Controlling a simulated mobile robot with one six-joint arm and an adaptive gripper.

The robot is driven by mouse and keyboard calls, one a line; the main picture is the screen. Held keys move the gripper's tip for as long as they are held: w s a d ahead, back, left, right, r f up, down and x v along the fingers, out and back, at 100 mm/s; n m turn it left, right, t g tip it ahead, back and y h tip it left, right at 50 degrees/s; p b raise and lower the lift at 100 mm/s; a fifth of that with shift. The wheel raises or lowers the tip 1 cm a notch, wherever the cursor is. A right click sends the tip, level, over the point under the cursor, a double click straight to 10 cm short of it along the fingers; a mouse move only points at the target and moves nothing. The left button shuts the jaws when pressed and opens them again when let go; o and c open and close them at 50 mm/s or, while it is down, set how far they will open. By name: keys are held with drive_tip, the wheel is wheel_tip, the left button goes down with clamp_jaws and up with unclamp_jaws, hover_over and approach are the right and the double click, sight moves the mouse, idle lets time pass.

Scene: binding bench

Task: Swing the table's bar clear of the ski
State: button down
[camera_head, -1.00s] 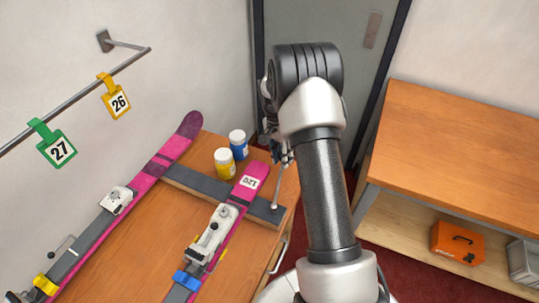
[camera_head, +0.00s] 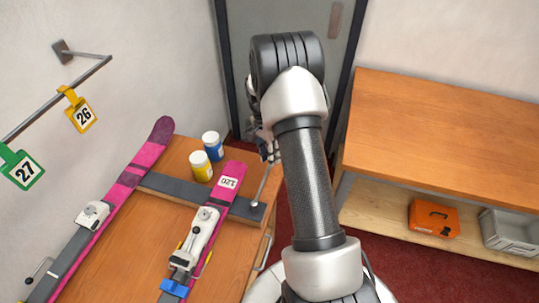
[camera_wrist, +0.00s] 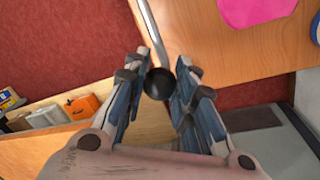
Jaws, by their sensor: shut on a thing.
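The table's bar is a thin grey rod (camera_head: 262,186) rising from the right end of a dark crosspiece (camera_head: 180,189). It leans right, apart from the nearer pink ski (camera_head: 232,170) labelled 120. In the wrist view the rod (camera_wrist: 151,35) ends in a black knob (camera_wrist: 159,84). My gripper (camera_wrist: 160,80) is closed around this knob, one finger on each side. In the head view my gripper (camera_head: 269,148) is small and partly hidden by my arm. The pink ski tip (camera_wrist: 255,12) shows at the top of the wrist view.
A second pink ski (camera_head: 152,142) lies to the left. Yellow (camera_head: 200,167) and blue (camera_head: 212,146) jars stand behind the skis. A wooden bench (camera_head: 440,130) stands at right, with an orange case (camera_head: 434,217) and grey bin (camera_head: 510,232) on its shelf. Red floor lies between.

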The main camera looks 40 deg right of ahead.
drive_tip(key=c, duration=1.3)
unclamp_jaws()
drive_tip(key=shift+s+d, duration=0.1)
drive_tip(key=r, duration=0.4)
drive_tip(key=w+r, duration=0.1)
drive_tip(key=r, duration=0.3)
drive_tip(key=w+r, duration=0.1)
drive_tip(key=r, duration=0.3)
drive_tip(key=shift+w, duration=0.15)
